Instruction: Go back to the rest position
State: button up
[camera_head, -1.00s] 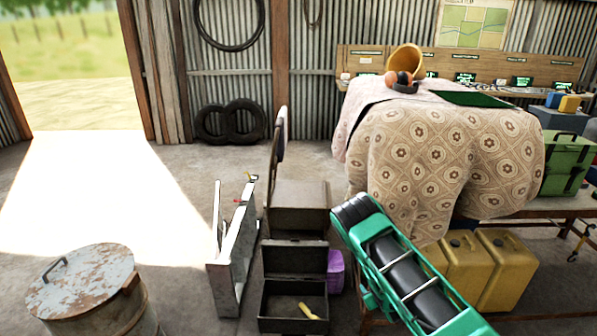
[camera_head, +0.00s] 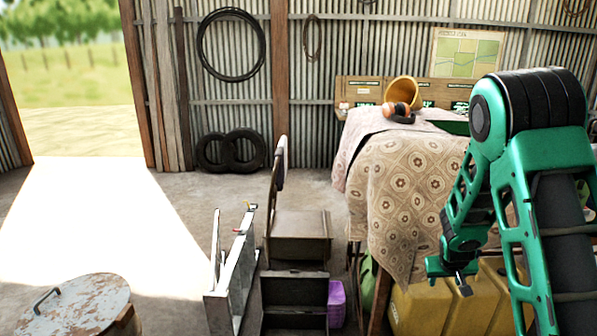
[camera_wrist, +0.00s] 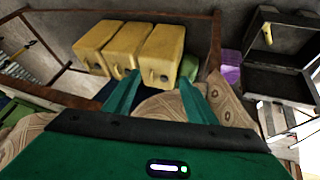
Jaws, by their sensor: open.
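My gripper (camera_head: 457,282) hangs low at the end of my folded green arm, in front of the patterned cloth on the right of the head view. In the wrist view, my gripper (camera_wrist: 158,98) has its two green fingers spread apart with nothing held between them. Behind the fingers show the patterned cloth (camera_wrist: 235,103) and several yellow cans (camera_wrist: 125,46). The arm's elbow stands high at the right of the head view and hides part of the bench.
The cloth-draped bench (camera_head: 420,165) carries an orange bucket (camera_head: 404,92) and ear defenders (camera_head: 400,113). An open dark toolbox (camera_head: 293,320), a purple box (camera_head: 336,303) and a rusty drum (camera_head: 75,308) stand on the floor.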

jog(key=s+d+r+m+g, duration=0.2)
jog(key=s+r, duration=0.6)
jog(key=s, duration=0.3)
jog(key=s+a+r+g+y, duration=0.1)
jog(key=s+a+r, duration=0.1)
jog(key=s, duration=0.8)
jog(key=s+a+r+m+g+y, duration=0.1)
jog(key=s+r, duration=0.4)
jog(key=s, duration=0.5)
jog(key=s+a+r+m+g+y, duration=0.1)
jog(key=s+a+r, duration=0.2)
jog(key=s, duration=0.7)
jog(key=shift+a+r+y, duration=0.15)
jog(key=shift+r+y, duration=0.15)
jog(key=shift+r, duration=0.15)
jog(key=c, duration=0.5)
jog(key=shift+a+g, duration=0.15)
jog(key=shift+g, duration=0.15)
